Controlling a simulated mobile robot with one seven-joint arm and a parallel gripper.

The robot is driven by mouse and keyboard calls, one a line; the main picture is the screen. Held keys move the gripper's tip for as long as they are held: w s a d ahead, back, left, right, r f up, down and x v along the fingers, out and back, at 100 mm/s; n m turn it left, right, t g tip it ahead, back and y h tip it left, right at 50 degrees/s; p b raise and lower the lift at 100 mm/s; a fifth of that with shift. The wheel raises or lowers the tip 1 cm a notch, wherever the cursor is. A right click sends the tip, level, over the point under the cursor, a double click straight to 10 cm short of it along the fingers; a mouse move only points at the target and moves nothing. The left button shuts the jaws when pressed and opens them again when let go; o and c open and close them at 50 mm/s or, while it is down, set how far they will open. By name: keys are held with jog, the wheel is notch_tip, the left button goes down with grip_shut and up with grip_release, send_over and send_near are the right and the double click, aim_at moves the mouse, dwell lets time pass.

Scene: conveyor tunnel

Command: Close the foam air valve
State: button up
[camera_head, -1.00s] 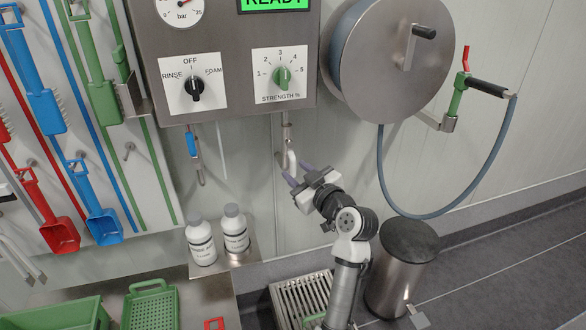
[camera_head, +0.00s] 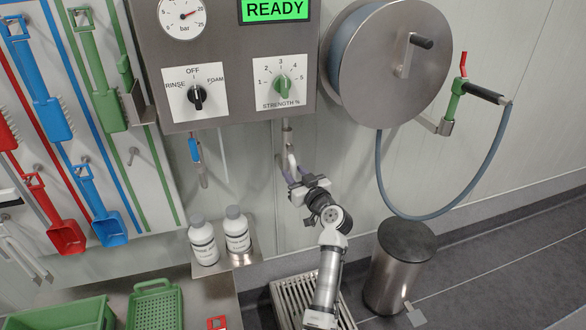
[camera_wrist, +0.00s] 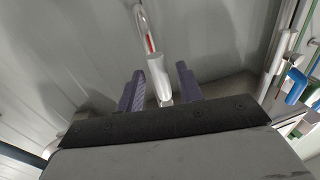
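A steel pipe (camera_head: 287,138) comes down from under the control panel and ends in a pale curved fitting or handle (camera_head: 292,160). In the wrist view, this pale piece (camera_wrist: 158,75) hangs between my fingers, with a red mark above it. My gripper (camera_head: 295,174) is open, its two purple fingers on either side of the pale piece; contact cannot be told. In the wrist view my gripper (camera_wrist: 160,84) shows a gap around it. A blue-handled valve (camera_head: 194,149) hangs on another pipe to the left. No label shows which one is the foam air valve.
The control panel (camera_head: 232,112) is above, with a RINSE/OFF/FOAM knob (camera_head: 197,97) and a green strength knob (camera_head: 283,88). A hose reel (camera_head: 385,90) is at right. Two white bottles (camera_head: 237,232) stand on a shelf at left. A steel bin (camera_head: 398,270) stands at right.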

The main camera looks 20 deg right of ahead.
jog(key=shift+w+a, duration=0.2)
jog(key=shift+w, duration=0.6)
jog(key=shift+c, duration=0.3)
grip_shut()
